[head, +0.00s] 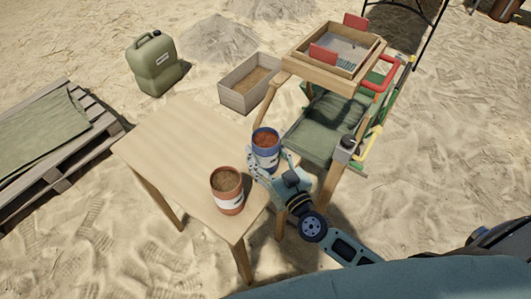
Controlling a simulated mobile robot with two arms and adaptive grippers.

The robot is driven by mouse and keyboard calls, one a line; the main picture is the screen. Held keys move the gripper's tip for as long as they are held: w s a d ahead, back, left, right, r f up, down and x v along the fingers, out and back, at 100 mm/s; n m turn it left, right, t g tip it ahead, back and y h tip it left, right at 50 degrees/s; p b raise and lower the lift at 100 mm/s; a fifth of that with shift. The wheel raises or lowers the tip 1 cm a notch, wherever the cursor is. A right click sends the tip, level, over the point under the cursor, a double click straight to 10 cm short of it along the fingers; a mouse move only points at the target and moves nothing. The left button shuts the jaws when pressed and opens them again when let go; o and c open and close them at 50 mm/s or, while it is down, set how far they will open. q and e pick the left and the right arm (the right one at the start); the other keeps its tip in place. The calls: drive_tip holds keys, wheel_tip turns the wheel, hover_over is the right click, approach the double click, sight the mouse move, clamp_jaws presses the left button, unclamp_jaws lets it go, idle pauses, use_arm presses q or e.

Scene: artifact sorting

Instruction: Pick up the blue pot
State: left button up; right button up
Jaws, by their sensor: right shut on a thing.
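The blue pot (265,148) is at the right end of the wooden table (165,148), upright, with brown contents and a pale label band. My right gripper (266,165) is at the pot's near side and shut on it; the gripper hides part of the pot's lower side. I cannot tell whether the pot's base touches the table. An orange-brown pot (227,190) with a white label stands upright on the table, to the left of and nearer than the blue pot. My left gripper is not in view.
A wooden sieve frame with red handles (335,52) stands beyond the table at upper right, above a green wheelbarrow (322,128). A wooden box (248,82), a green jerrycan (154,62) and a pallet with a cloth (50,140) lie around on sand. The table's left part is clear.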

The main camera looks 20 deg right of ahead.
sight(260, 133)
drive_tip(key=shift+r, duration=0.2)
drive_tip(key=shift+r+p, duration=0.45)
drive_tip(key=shift+r, duration=0.1)
wheel_tip(260, 133, up, 4)
drive_tip(key=shift+f+p, duration=0.15)
drive_tip(key=shift+p, duration=1.1)
drive_tip(key=w+d+r, duration=0.2)
drive_tip(key=d+r, duration=0.1)
drive_tip(key=d, duration=0.2)
drive_tip(key=w+d+r+p, duration=0.1)
drive_tip(key=d+r, duration=0.2)
drive_tip(key=d, duration=0.3)
drive_tip(key=shift+w, duration=0.35)
